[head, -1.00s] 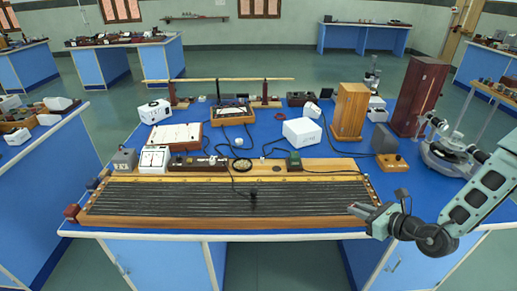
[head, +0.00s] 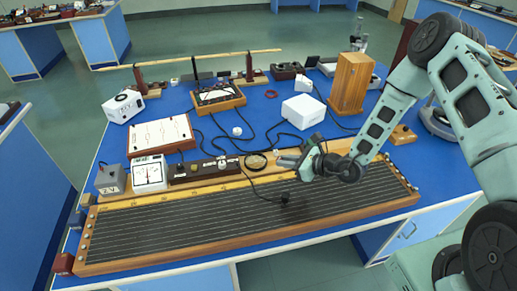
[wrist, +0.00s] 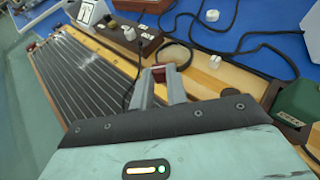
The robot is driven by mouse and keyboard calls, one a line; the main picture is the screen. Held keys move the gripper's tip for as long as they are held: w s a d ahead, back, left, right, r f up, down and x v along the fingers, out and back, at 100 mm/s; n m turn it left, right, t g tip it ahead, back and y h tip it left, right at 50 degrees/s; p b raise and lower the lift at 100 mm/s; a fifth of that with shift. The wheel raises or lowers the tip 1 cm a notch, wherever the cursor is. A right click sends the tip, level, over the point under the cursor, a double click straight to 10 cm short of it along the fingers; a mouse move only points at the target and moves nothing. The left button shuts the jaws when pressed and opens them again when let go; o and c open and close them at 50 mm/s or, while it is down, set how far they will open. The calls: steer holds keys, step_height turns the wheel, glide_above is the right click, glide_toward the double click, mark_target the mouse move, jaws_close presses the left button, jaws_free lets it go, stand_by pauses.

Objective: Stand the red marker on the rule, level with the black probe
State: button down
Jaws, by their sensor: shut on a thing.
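The red marker (wrist: 158,72) shows as a small dark red piece between my fingertips in the wrist view. My gripper (wrist: 160,84) is shut on it; in the head view my gripper (head: 281,157) hangs over the back edge of the wire board. The rule (head: 150,193) is the pale yellow strip along the back of that board, and it runs below the fingertips in the wrist view (wrist: 212,68). The black probe (head: 285,198) stands on the dark wire bed, nearer the front than my gripper. I cannot tell the marker's height above the rule.
A brown box with terminals (head: 205,169) and a white meter (head: 149,173) stand behind the board on the left. A black ring (wrist: 176,54) lies behind the rule. A green box (wrist: 297,100) stands close on the right. Black cables and a white box (head: 303,111) lie behind.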

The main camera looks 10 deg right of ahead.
mark_target(282, 181)
steer(key=shift+w+a+f+b, duration=0.15)
steer(key=shift+f+b, duration=0.7)
steer(key=shift+f, duration=0.3)
steer(key=shift+w+a+f+b, duration=0.1)
steer(key=shift+f+b, duration=0.8)
steer(key=shift+f, duration=0.2)
steer(key=shift+w+a+f+b, duration=0.15)
steer(key=shift+f+b, duration=0.7)
steer(key=shift+f, duration=0.3)
steer(key=shift+f+b, duration=0.4)
steer(key=shift+f, duration=0.15)
steer(key=c, duration=1.3)
jaws_free()
steer(key=shift+s+d, duration=0.1)
steer(key=b+v, duration=0.4)
steer(key=v, duration=1.3)
